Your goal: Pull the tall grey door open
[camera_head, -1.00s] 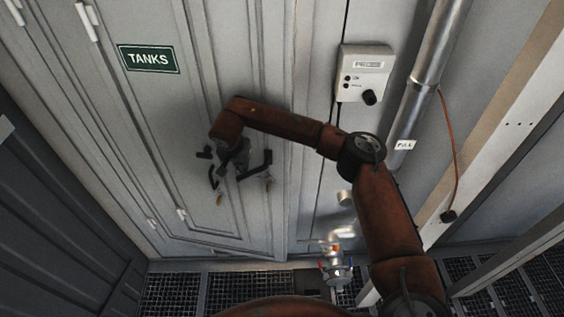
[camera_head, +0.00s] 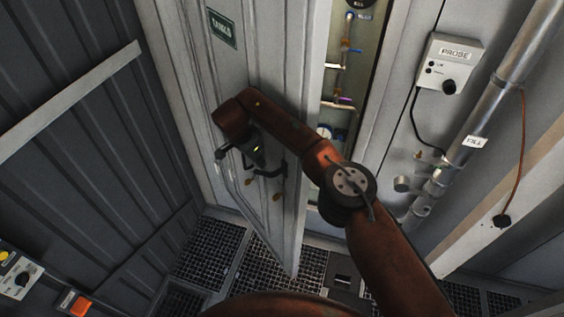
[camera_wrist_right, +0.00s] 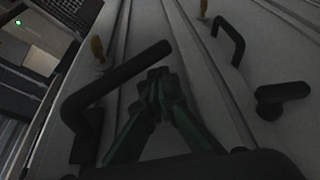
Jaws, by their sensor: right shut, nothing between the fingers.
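The tall grey door (camera_head: 262,80) with the green TANKS sign (camera_head: 222,28) stands partly open in the head view. A gap on its right shows the inside. My right gripper (camera_head: 255,152) is at the door's black handles, partly hidden by my arm. In the right wrist view, its dark green fingers (camera_wrist_right: 160,78) are closed together with nothing between them. A bent black handle (camera_wrist_right: 112,78) is just left of the fingers; I cannot tell whether they touch. Another black handle (camera_wrist_right: 232,38) is further right on the door. My left gripper is not in view.
Pipes and valves (camera_head: 345,48) show inside the opening. A white PROBE box (camera_head: 450,62) and a metal pipe (camera_head: 480,115) are on the wall to the right. A dark ribbed wall (camera_head: 85,130) stands left. Floor grating (camera_head: 285,265) lies below the door.

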